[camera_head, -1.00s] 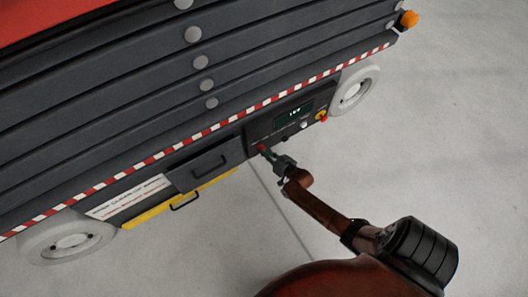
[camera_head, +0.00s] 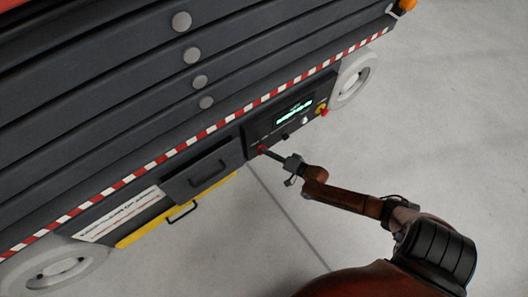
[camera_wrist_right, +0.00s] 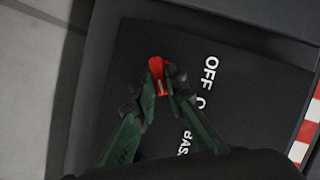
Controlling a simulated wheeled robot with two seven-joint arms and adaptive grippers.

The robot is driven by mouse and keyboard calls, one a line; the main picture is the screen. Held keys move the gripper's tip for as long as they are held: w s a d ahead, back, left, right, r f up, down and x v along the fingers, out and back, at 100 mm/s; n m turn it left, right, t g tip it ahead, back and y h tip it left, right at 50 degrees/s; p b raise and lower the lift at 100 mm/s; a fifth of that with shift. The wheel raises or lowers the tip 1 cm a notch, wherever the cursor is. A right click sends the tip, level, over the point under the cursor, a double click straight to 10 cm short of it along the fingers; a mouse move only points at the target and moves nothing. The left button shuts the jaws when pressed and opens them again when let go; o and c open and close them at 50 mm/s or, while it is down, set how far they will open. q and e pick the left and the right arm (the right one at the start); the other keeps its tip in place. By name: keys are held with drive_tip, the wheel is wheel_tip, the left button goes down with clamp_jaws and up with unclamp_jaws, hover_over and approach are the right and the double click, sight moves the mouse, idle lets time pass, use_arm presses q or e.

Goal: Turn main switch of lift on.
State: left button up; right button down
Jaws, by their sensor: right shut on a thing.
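The lift (camera_head: 130,110) fills the upper left of the head view, with a dark control panel (camera_head: 291,108) on its side. The red main switch (camera_head: 261,149) is at the panel's lower left corner. My right gripper (camera_head: 272,153) reaches it from the lower right. In the right wrist view, my right gripper's green fingers (camera_wrist_right: 161,88) are shut on the red switch (camera_wrist_right: 157,66), one on each side. White "OFF" lettering is beside it, and other lettering is partly hidden by a finger. My left gripper is not in view.
The panel has a lit display (camera_head: 294,112) and a red knob on yellow (camera_head: 322,110). A drawer-like box with a handle (camera_head: 208,164) is left of the switch. White wheels (camera_head: 352,80) stand at the lift's ends. The grey floor (camera_head: 440,120) to the right is clear.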

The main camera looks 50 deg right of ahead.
idle(0.4)
drive_tip(key=c, duration=2)
unclamp_jaws()
drive_tip(key=shift+o, duration=0.2)
drive_tip(key=v, duration=1.2)
